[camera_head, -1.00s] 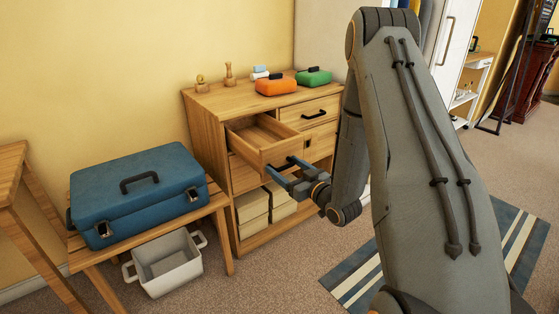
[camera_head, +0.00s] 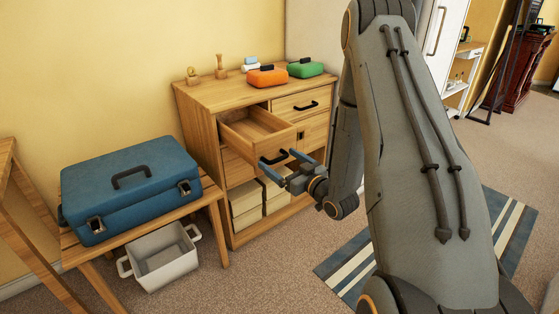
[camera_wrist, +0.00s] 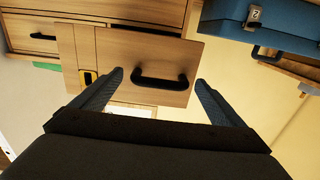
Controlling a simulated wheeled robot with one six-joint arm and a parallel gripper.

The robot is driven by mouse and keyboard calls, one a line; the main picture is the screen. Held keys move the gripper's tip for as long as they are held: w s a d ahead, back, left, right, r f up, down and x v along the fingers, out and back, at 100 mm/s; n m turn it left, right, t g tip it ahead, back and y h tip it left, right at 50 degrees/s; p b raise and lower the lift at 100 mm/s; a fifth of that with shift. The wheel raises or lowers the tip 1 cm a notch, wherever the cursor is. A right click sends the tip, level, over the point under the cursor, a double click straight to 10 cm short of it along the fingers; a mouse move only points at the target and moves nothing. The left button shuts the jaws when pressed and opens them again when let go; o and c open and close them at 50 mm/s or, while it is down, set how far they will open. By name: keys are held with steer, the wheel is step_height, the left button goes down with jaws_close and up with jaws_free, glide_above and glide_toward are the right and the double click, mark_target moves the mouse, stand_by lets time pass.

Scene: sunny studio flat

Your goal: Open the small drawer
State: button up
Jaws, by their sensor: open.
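The small drawer (camera_head: 262,136) at the upper left of the wooden dresser stands pulled out, and its empty inside shows in the head view. Its dark bar handle (camera_head: 273,158) is on the front; the wrist view shows the handle (camera_wrist: 160,82) between my fingers but beyond their tips. My gripper (camera_head: 283,168) is open and empty, just in front of the drawer front. In the wrist view my gripper (camera_wrist: 158,80) has a finger on each side of the handle, apart from it.
An orange case (camera_head: 267,77) and a green case (camera_head: 306,68) sit on the dresser top (camera_head: 225,92). A blue suitcase (camera_head: 130,190) lies on a low bench at left, above a white bin (camera_head: 163,262).

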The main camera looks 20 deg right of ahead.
steer(key=v, duration=0.6)
steer(key=shift+s+d, duration=0.15)
steer(key=shift+s, duration=0.2)
